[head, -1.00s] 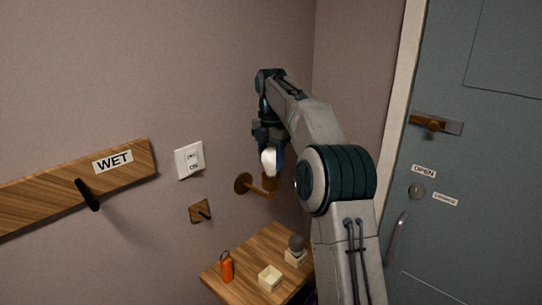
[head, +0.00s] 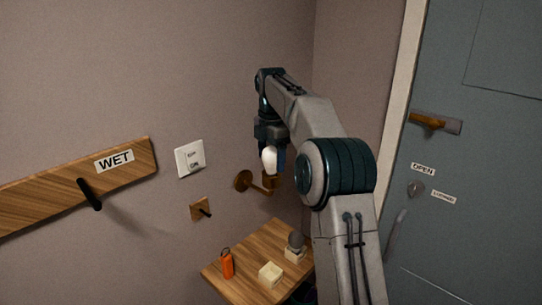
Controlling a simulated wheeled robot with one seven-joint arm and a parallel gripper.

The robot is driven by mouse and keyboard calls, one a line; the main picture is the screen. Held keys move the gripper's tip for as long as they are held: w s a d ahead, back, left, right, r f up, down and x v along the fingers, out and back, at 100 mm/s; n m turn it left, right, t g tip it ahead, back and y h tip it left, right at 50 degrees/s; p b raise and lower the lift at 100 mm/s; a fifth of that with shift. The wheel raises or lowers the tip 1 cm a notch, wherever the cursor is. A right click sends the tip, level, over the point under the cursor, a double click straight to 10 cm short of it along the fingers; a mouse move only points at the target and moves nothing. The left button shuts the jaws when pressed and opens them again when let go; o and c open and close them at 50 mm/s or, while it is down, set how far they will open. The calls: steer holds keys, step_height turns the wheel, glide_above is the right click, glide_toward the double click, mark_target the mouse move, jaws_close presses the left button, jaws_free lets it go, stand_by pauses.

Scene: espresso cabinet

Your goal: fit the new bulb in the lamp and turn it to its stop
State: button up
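A white bulb (head: 269,160) is between the fingers of my gripper (head: 270,153), which looks shut on it. The gripper points down from the end of my arm. The bulb is just above the brass wall lamp (head: 243,181), whose cup-shaped socket (head: 269,181) sits at the end of a short arm. The bulb's lower end meets the top of the socket in the picture; I cannot tell whether it is seated in it. A grey, dark bulb (head: 296,241) stands in a pale holder on the small wooden table.
A light switch (head: 189,158), a small wall hook (head: 201,209) and a board marked WET (head: 122,172) are at left. A blue-grey door (head: 480,150) is at right.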

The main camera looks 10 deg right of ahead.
step_height(320, 180, up, 7)
steer(key=shift+r+p, duration=0.15)
steer(key=shift+p, duration=0.55)
steer(key=shift+s+a+r+m, duration=0.2)
steer(key=shift+s+m, duration=0.1)
steer(key=shift+s, duration=0.15)
steer(key=s+a+f+m+t+b, duration=0.1)
steer(key=s+f+m+b, duration=0.1)
steer(key=s+m, duration=0.45)
steer(key=s+f+m+t+b, duration=0.15)
steer(key=s+m, duration=0.25)
steer(key=s, duration=0.6)
steer(key=s+d+f+m+t+b, duration=0.1)
steer(key=s+f+m+b, duration=0.2)
steer(key=s+f+m, duration=0.8)
steer(key=s+f, duration=0.5)
steer(key=s, duration=0.3)
steer(key=shift+s+d+f, duration=0.2)
steer(key=shift+s+d, duration=0.05)
steer(key=shift+s, duration=0.1)
